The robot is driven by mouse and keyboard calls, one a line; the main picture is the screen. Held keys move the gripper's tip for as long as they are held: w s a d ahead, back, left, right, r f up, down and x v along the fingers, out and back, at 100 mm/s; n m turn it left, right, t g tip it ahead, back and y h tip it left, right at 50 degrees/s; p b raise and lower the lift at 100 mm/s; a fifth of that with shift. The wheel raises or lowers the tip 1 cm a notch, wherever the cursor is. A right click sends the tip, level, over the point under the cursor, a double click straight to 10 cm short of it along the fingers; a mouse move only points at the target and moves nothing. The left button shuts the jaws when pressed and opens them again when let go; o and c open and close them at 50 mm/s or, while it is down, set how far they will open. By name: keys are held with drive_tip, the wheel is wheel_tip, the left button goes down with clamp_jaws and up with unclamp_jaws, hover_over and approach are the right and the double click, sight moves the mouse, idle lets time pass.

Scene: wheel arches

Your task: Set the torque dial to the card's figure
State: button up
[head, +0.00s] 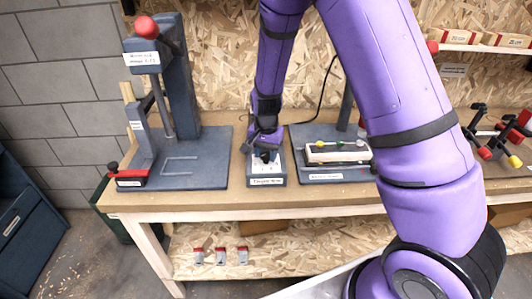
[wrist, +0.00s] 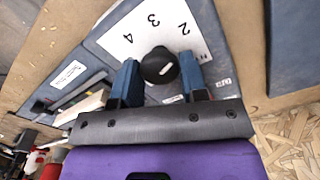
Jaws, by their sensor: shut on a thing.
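The torque dial (wrist: 158,65) is a black round knob with a short white mark on its lower edge in the wrist view. It sits on a white scale plate (wrist: 110,33) where 4, 3 and 2 show; the rest of the scale is hidden by the knob and my gripper. My gripper (wrist: 159,74) has one blue finger on each side of the knob and is shut on it. In the head view my gripper (head: 265,147) is over the small grey dial box (head: 266,183) on the bench. I cannot make out a card's figure.
A grey press (head: 180,80) with a red knob and a white label (head: 142,58) stands left of the box. A fixture (head: 338,152) with coloured knobs stands close on the right. The bench's front strip (head: 220,205) is clear.

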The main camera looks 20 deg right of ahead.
sight(266, 154)
drive_tip(key=shift+m, duration=0.5)
drive_tip(key=o, duration=0.9)
drive_tip(key=shift+r, duration=0.1)
wheel_tip(266, 154, up, 11)
drive_tip(key=shift+f, duration=0.2)
idle(0.3)
